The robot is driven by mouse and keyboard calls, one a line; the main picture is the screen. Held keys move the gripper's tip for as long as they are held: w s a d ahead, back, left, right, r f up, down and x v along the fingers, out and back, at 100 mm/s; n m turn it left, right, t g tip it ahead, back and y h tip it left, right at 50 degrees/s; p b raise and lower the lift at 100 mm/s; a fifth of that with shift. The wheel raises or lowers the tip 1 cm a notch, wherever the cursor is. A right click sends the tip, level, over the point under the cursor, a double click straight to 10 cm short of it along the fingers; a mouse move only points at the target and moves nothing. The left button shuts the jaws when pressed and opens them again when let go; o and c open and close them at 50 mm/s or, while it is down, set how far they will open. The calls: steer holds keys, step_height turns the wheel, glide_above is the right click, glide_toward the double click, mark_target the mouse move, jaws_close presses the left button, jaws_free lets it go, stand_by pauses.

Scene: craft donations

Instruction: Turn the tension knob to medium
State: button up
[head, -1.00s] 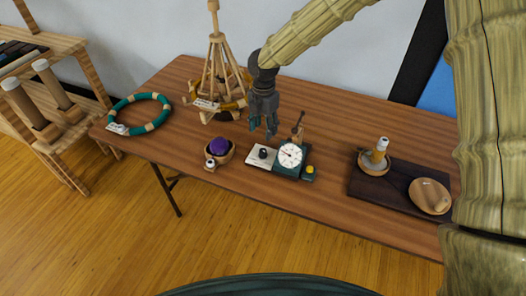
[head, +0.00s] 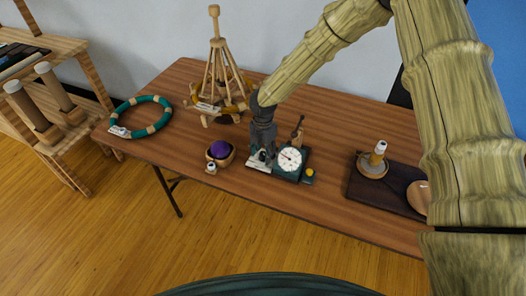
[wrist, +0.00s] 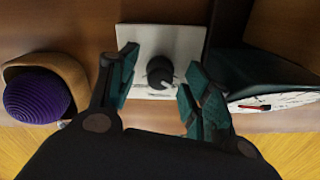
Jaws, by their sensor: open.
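The tension knob (wrist: 160,72) is a small black knob with a pale pointer mark, on a white plate (wrist: 185,40). The setting labels cannot be read. My gripper (wrist: 158,88) is open above the plate, with one teal-padded finger on each side of the knob and a gap to both. In the head view my gripper (head: 262,155) comes down over the white plate (head: 258,168) and mostly hides it. Whether the fingertips are at knob height cannot be told.
A dark green box with a white dial (head: 290,159) stands directly right of the plate, close to my gripper. A bowl with a purple ball (head: 219,149) is to the left. A wooden yarn swift (head: 215,75) stands behind. A dark tray (head: 360,190) lies further right.

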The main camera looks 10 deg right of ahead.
steer(key=shift+f, duration=0.1)
steer(key=shift+c, duration=0.2)
steer(key=c, duration=1)
steer(key=shift+m, duration=0.4)
steer(key=m, duration=1)
steer(key=shift+m+b, duration=0.3)
steer(key=shift+m, duration=0.1)
